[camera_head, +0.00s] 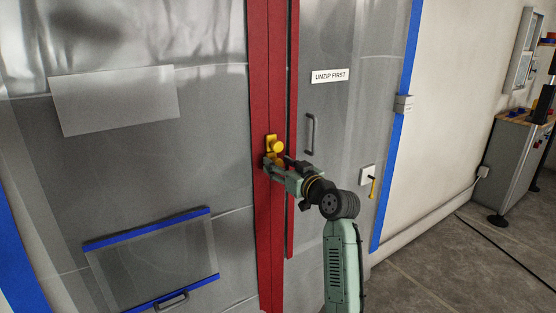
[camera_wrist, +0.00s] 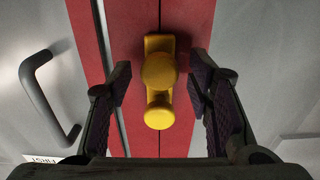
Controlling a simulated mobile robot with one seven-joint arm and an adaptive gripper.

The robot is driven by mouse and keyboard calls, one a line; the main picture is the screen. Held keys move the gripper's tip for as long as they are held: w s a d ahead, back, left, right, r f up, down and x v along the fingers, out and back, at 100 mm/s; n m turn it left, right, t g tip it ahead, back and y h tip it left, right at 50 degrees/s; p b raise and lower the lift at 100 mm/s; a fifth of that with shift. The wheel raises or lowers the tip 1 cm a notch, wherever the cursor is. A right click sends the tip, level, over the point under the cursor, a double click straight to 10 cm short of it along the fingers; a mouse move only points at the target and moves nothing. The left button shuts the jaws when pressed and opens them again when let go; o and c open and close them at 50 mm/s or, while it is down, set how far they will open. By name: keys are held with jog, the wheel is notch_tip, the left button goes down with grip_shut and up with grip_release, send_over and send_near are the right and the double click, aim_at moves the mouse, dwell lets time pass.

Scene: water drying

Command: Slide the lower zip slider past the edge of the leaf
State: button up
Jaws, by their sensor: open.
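A yellow zip slider piece with round knobs (camera_head: 277,147) sits on the red zip strip (camera_head: 264,80) of the grey sheet wall. In the wrist view the yellow slider (camera_wrist: 160,70) shows a plate and two round knobs; I cannot tell whether these are one slider or two. My gripper (camera_head: 273,166) is at the strip, just below the upper yellow knob. In the wrist view my gripper (camera_wrist: 160,85) is open, with one finger on each side of the yellow knobs and gaps between. The right leaf (camera_head: 345,120) is grey and has a second red strip along its edge.
A dark handle (camera_head: 310,134) and an "UNZIP FIRST" label (camera_head: 330,76) are on the right leaf. A small white box with a yellow lever (camera_head: 373,187) is to the right. A framed panel (camera_head: 155,260) is at lower left. The floor at right is mostly clear.

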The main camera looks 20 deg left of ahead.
jog(key=shift+w+a, duration=0.45)
jog(key=shift+a, duration=0.05)
jog(key=shift+c, duration=0.5)
grip_shut()
jog(key=shift+f, duration=0.1)
